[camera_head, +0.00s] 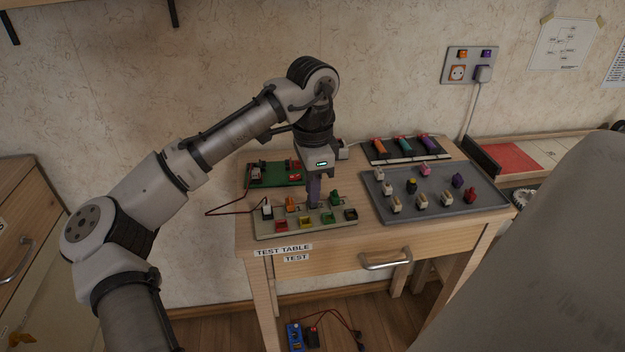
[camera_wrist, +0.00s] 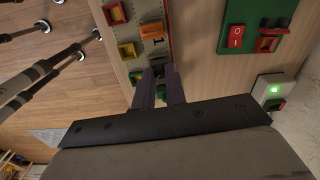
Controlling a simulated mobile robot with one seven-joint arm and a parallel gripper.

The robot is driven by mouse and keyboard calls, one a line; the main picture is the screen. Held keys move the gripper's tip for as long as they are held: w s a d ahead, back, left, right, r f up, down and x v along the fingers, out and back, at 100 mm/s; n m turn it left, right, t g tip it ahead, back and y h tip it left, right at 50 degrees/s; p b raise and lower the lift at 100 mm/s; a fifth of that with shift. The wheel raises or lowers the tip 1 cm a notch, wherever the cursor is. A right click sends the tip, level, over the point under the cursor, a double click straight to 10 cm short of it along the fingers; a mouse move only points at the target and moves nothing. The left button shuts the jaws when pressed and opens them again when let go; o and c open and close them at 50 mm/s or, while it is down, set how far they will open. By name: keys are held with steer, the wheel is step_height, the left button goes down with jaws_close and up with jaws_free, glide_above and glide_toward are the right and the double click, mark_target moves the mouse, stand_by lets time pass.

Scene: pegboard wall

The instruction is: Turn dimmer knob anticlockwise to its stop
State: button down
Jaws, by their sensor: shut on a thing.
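My gripper (camera_head: 314,203) points down at the back row of a pale control panel (camera_head: 262,234) on the test table. Its fingers (camera_wrist: 159,78) are shut on a small dark knob (camera_wrist: 157,69), taken to be the dimmer knob. The fingers hide most of this knob, and its pointer or angle cannot be made out. In the head view an orange control (camera_head: 291,203) stands just left of the fingers and a green one (camera_head: 335,198) just right. The orange control also shows in the wrist view (camera_wrist: 151,31).
A green board (camera_head: 262,180) with red parts and a red wire lies behind the panel. A grey tray (camera_head: 400,214) with several small coloured pieces stands to the right. A dark rack (camera_head: 380,158) with coloured handles lies behind it. A drawer handle (camera_head: 386,262) juts from the table front.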

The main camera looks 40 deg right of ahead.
stand_by(0.3)
steer(key=c, duration=1.4)
jaws_free()
step_height(320, 180, up, 14)
steer(key=p, duration=0.2)
steer(key=shift+f, duration=0.1)
